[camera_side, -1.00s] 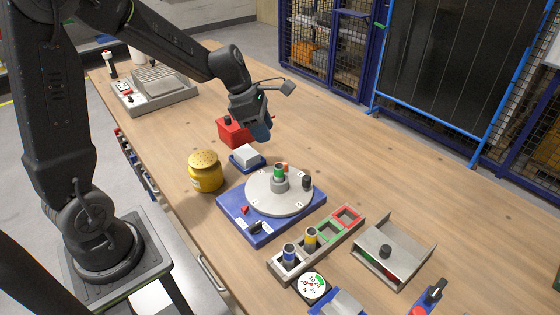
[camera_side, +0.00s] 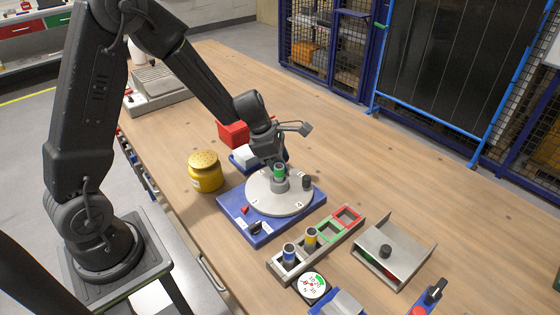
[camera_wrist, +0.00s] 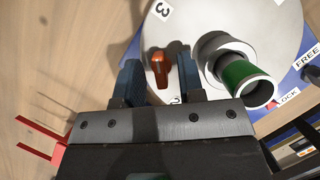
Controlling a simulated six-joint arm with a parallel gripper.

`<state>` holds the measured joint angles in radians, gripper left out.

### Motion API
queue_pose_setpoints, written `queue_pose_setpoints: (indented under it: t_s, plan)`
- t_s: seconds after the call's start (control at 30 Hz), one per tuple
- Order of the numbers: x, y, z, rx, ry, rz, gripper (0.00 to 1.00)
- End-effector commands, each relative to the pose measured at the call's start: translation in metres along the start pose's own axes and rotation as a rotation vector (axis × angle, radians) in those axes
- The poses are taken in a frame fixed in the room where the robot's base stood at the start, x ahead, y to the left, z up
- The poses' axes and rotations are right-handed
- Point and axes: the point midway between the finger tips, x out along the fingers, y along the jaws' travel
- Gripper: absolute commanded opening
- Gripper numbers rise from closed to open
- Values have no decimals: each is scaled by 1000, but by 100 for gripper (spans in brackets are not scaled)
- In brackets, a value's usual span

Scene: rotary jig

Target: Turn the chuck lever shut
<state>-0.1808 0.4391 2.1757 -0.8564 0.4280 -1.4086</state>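The orange chuck lever (camera_wrist: 159,72) stands on the grey round table (camera_wrist: 270,30) beside the chuck (camera_wrist: 215,50). A cylinder with a green band (camera_wrist: 240,80) stands in the chuck; it also shows in the side view (camera_side: 279,171). My gripper (camera_wrist: 160,64) is open, with one blue finger on each side of the lever. Gaps show between the lever and both fingers, so it is not gripped. In the side view my gripper (camera_side: 272,157) is low behind the chuck and hides the lever.
The round table sits on a blue base (camera_side: 235,213) with FREE and LOCK labels. A black knob (camera_side: 306,182) stands on its right edge. A yellow pot (camera_side: 205,174), a red box (camera_side: 234,134) and a rack (camera_side: 320,243) with banded cylinders stand around it.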

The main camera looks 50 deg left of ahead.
Motion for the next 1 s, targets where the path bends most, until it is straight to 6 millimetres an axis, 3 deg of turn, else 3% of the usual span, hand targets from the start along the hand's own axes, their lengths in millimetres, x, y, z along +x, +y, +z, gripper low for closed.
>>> queue_pose_setpoints:
  t_s: [0.37,0.73,1.0]
  plan:
    - [0,0,0,0,0,0,0]
    - [0,0,0,21,0,-9,0]
    - [0,2,0,148,1,-64,0]
